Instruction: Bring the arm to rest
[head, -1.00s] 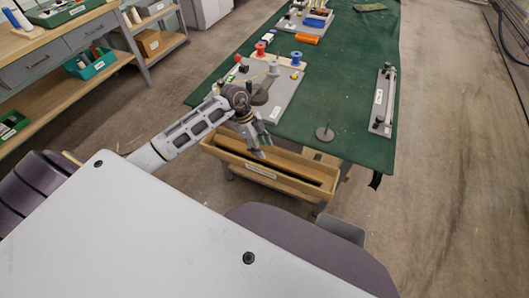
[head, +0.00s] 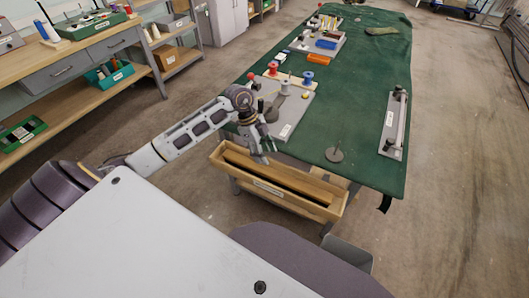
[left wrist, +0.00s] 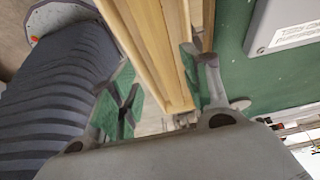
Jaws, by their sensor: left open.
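My left gripper (head: 264,152) hangs at the near left edge of the green-covered table (head: 350,110), above the wooden trough (head: 270,186) fixed at the table's near side. Its fingers are apart with nothing held between them. In the left wrist view the two fingers of my left gripper (left wrist: 160,95) are spread, and the wooden trough (left wrist: 165,50) shows beyond them. My left arm reaches in from the left. My right gripper does not show in either view.
A grey board with spools (head: 287,98) lies just beyond the left gripper. A long grey fixture (head: 393,125) lies at the right. A wooden workbench (head: 75,65) stands at the left.

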